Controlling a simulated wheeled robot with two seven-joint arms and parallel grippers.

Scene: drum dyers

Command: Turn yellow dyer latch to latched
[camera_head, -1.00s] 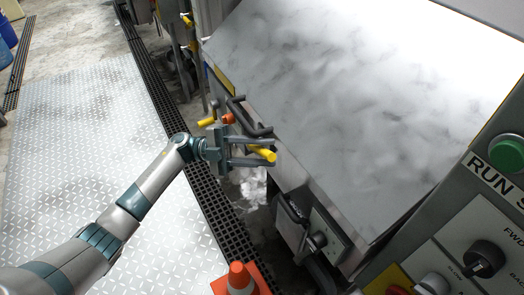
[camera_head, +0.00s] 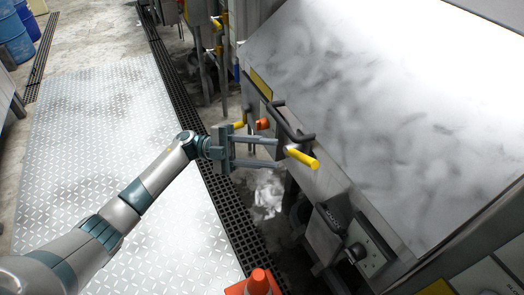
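The yellow latch handle (camera_head: 303,158) sticks out from the front edge of the grey dyer (camera_head: 350,90), slanting down to the right. My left gripper (camera_head: 281,154) points right at it, with its two fingers spread and a gap between them. The fingertips end at or just left of the handle's inner end. Nothing shows between the fingers; whether a tip touches the latch's dark base, I cannot tell. My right gripper is out of view.
A dark bar handle (camera_head: 289,122) and an orange knob (camera_head: 262,124) sit just above the gripper. A grey box with a knob (camera_head: 356,252) juts out below. An orange cone (camera_head: 257,283) stands at the bottom. The metal plate floor (camera_head: 110,150) at left is clear.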

